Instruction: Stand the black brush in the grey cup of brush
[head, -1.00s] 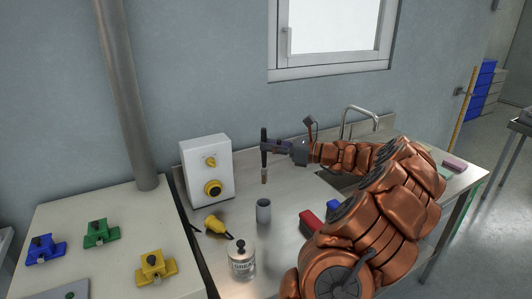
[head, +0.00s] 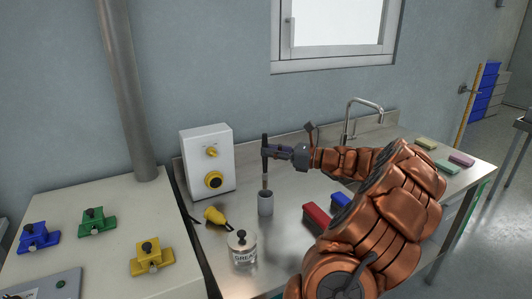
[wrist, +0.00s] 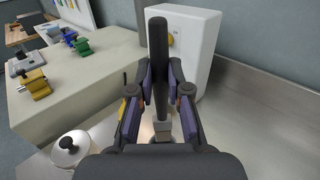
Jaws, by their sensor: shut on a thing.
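The black brush (head: 265,142) is held upright by my gripper (head: 267,153), which is shut on its handle. In the wrist view the black handle (wrist: 157,50) stands between the fingers of my gripper (wrist: 160,95). The grey cup (head: 265,205) stands on the steel bench directly below the brush. The brush's lower end reaches the cup's mouth in the head view; whether the tip is inside the rim or just behind it I cannot tell.
A white box with yellow knobs (head: 207,160) stands behind left. A yellow tool (head: 215,216) and a lidded grease pot (head: 243,248) are close to the cup. Red (head: 316,217) and blue (head: 341,199) blocks lie right of it. A sink tap (head: 362,108) is further back.

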